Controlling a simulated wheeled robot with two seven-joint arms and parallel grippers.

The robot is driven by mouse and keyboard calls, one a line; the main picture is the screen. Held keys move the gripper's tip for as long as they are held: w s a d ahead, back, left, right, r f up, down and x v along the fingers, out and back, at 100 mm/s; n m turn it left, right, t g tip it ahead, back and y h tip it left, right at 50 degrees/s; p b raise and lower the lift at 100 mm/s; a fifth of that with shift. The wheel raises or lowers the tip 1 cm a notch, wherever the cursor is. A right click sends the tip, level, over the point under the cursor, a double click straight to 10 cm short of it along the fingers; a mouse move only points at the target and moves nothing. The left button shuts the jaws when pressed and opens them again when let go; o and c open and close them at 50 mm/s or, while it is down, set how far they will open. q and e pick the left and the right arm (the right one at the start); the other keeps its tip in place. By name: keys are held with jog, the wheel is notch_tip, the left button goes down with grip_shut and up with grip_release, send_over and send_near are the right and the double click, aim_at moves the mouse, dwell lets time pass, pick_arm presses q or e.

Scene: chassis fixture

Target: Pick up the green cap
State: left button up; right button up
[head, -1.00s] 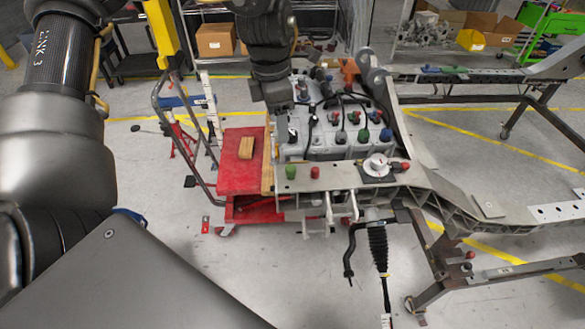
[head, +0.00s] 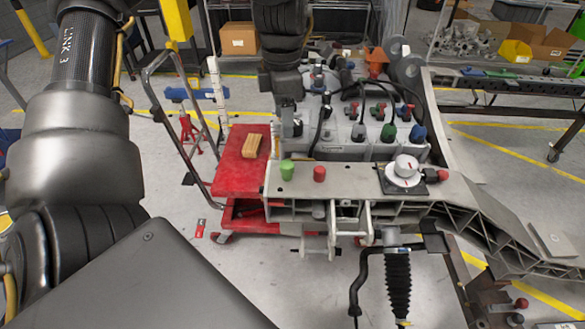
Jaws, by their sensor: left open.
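The green cap (head: 287,170) stands upright on the left end of the pale chassis beam (head: 345,178). A red cap (head: 319,173) stands just to its right. My left gripper (head: 287,104) is beyond the green cap in the picture, in front of the left side of the grey battery-like block. It is open and apart from the cap; its fingertips are dark and hard to make out. My right gripper is not in view.
A white dial (head: 404,170) on a black plate and another red cap (head: 443,176) sit farther right. Behind are several coloured caps, among them a second green one (head: 388,132), and black cables. A red cart (head: 236,176) with a wooden block (head: 252,146) stands left.

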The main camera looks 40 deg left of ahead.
pick_arm(q)
jog(key=b, duration=0.3)
send_near(287, 163)
jog(key=shift+s+a+f, duration=0.15)
jog(key=shift+s+f, duration=0.2)
jog(key=shift+w, duration=0.1)
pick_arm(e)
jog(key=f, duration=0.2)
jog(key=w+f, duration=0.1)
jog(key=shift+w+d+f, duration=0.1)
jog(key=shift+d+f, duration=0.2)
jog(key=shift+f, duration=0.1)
pick_arm(q)
jog(key=shift+f+b, duration=0.45)
jog(key=shift+f, duration=2.6)
jog(key=f, duration=0.2)
jog(key=f+b, duration=0.1)
jog(key=shift+w+f, duration=0.2)
jog(key=shift+f, duration=0.65)
grip_shut()
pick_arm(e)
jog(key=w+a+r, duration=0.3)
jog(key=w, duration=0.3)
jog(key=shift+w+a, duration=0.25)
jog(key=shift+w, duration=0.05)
pick_arm(q)
jog(key=shift+r, duration=0.1)
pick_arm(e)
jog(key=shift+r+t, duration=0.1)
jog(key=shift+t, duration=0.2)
